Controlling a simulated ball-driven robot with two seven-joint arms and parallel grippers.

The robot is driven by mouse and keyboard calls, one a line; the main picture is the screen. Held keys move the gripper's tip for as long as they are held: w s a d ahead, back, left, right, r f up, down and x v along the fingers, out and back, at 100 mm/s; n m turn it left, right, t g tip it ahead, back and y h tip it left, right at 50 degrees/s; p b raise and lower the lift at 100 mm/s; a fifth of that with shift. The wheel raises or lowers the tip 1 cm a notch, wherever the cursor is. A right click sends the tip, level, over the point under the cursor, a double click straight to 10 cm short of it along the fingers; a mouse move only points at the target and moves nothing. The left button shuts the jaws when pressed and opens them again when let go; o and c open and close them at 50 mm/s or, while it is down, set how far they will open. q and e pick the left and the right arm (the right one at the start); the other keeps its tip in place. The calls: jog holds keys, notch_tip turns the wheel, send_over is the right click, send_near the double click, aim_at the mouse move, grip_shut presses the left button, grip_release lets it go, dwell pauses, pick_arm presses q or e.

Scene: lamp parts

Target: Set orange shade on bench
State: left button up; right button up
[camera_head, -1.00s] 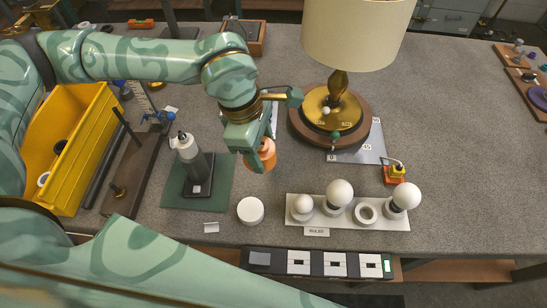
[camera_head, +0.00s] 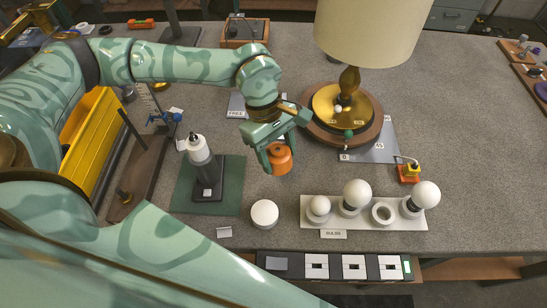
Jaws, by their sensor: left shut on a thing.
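The orange shade (camera_head: 280,158) is a small cylinder held between the fingers of my left gripper (camera_head: 279,166). The gripper points down over the grey bench (camera_head: 470,130), between the green mat and the brass lamp base. I cannot tell whether the shade's underside touches the bench. My right gripper is not in view.
The lamp (camera_head: 346,105) with a cream shade stands behind and right. A green mat (camera_head: 228,204) carrying a grey and white bottle-like part (camera_head: 203,160) is at left. A white disc (camera_head: 264,214) and a bulb tray (camera_head: 345,220) are in front. A yellow bin (camera_head: 92,145) stands far left.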

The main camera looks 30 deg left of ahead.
aim_at(274, 152)
pick_arm(q)
jog(key=f, duration=0.1)
jog(key=w+a+f, duration=0.1)
jog(key=f, duration=0.1)
jog(key=w+a+f+b, duration=0.1)
jog(key=shift+w+a+f, duration=0.15)
jog(key=shift+w+a+f+b, duration=0.15)
jog(key=shift+f+b, duration=0.3)
jog(key=shift+f, duration=1.2)
jog(key=shift+f, duration=0.15)
jog(key=o, duration=1.1)
jog(key=shift+r, duration=0.2)
jog(key=p+v, duration=0.2)
jog(key=v, duration=1)
